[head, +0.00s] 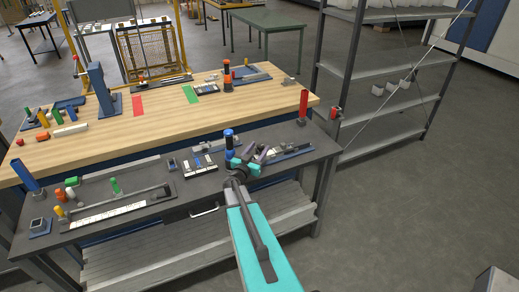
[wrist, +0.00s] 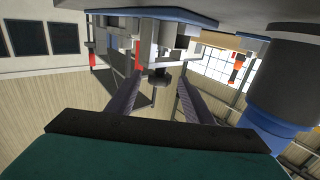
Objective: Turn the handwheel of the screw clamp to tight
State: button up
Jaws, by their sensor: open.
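The screw clamp (wrist: 172,38) shows in the wrist view as a grey body on a blue plate, upside down in the picture. Its dark round handwheel (wrist: 160,82) sits on a short screw near the picture's middle. My gripper (wrist: 160,92) is open, with one dark finger on each side of the handwheel in the picture. I cannot tell whether the fingers reach around it or touch it. In the head view my gripper (head: 260,156) is low over the front dark bench, next to a blue plate (head: 291,153). My gripper largely hides the clamp there.
A blue-and-black cylinder (head: 229,140) stands close left of my gripper and looms at the wrist view's right (wrist: 283,85). A red post (head: 303,103) stands at the right. The wooden bench top (head: 165,122) behind holds several parts. Floor (head: 420,210) at the right is clear.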

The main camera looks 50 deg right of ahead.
jog(key=shift+b+v, duration=2.05)
jog(key=shift+v, duration=3.75)
jog(key=shift+w+a, duration=0.1)
